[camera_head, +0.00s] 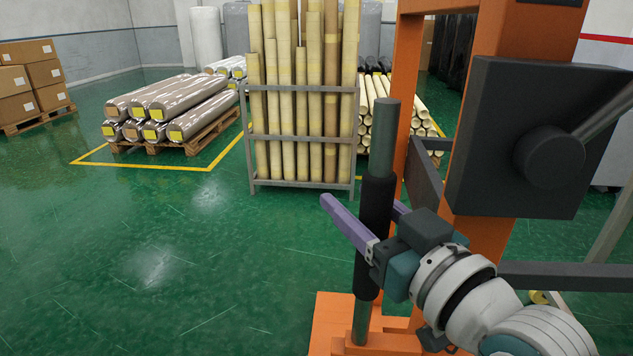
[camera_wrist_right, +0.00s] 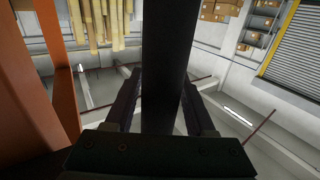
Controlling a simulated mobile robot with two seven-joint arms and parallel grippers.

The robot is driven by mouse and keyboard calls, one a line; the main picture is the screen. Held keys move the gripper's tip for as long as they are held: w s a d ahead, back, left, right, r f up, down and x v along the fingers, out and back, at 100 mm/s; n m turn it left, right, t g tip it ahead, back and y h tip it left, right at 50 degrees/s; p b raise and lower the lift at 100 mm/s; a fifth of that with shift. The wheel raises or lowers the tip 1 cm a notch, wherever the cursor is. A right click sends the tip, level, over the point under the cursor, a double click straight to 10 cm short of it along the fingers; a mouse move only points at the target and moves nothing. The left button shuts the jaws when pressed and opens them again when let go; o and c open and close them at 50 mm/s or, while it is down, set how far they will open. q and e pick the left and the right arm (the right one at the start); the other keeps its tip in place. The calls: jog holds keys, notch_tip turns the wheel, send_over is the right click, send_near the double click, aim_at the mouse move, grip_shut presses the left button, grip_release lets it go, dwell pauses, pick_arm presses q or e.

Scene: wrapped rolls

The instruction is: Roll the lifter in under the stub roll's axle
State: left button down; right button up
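The lifter (camera_head: 408,80) is an orange frame with an upright mast at the right of the head view. Its orange stepped base (camera_head: 328,318) is at the bottom. A vertical bar (camera_head: 384,140) with a black sleeve (camera_head: 376,205) stands in front of the mast. My right gripper (camera_head: 361,207) has purple fingers on either side of the sleeve and appears shut on it. In the right wrist view, the fingers (camera_wrist_right: 163,92) flank the dark sleeve (camera_wrist_right: 163,40) closely. My left gripper is out of view. I cannot make out the stub roll or its axle.
A dark box with a round hub (camera_head: 550,157) is at the right. A rack of upright tubes (camera_head: 300,185) stands ahead, with wrapped rolls (camera_head: 170,105) on a pallet to its left. Cartons (camera_head: 30,75) are at far left. The green floor (camera_head: 150,250) at left is clear.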

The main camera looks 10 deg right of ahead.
grip_shut()
dwell(1.1)
